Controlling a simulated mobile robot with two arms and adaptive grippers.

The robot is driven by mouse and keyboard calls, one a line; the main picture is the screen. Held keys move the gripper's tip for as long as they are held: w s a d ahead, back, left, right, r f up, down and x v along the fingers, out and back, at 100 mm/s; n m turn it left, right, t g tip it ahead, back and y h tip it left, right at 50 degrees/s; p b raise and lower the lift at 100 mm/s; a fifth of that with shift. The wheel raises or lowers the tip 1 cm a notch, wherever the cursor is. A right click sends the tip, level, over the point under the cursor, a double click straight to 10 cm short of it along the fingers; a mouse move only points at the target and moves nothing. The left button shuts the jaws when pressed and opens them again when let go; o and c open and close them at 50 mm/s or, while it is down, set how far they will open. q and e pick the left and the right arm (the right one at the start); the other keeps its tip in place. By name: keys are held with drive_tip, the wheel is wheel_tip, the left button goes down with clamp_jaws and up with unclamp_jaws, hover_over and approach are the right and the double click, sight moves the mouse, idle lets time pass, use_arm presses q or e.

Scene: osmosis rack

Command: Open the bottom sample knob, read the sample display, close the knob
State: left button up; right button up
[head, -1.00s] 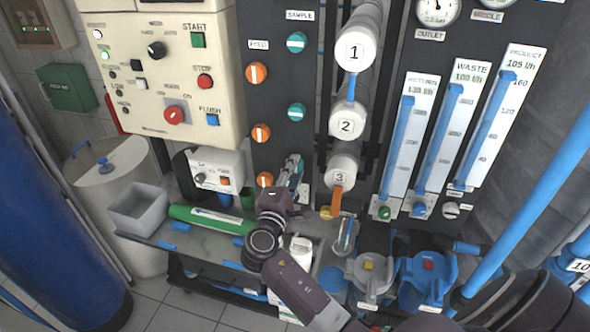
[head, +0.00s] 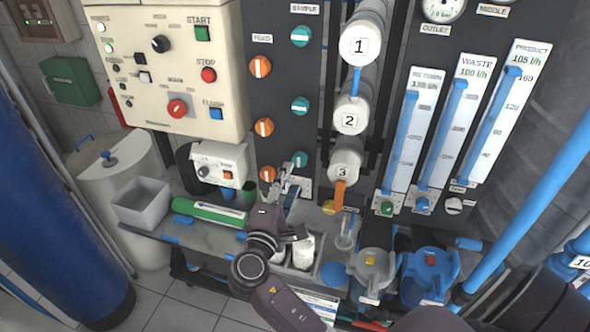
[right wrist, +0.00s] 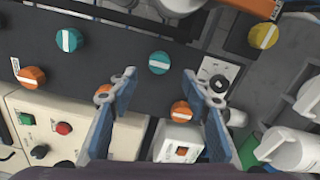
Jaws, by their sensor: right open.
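The bottom sample knob is the lowest teal knob (head: 299,160) in the SAMPLE column on the dark panel. In the right wrist view the teal knob nearest my fingers (right wrist: 159,62) appears to be this one. It sits ahead of the gap between my fingertips. My right gripper (head: 290,180) is just below the knob in the head view; it also shows in the right wrist view (right wrist: 160,88), open and empty, apart from the knob. I cannot make out a lit sample display. My left gripper is not in view.
Orange FEED knobs (head: 268,174) run beside the teal ones. A small white box (head: 214,165) with a dark knob and orange switch is left of the panel. White membrane tubes (head: 345,165) stand on the right.

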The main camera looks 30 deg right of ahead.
drive_tip(key=v, duration=0.5)
idle(0.4)
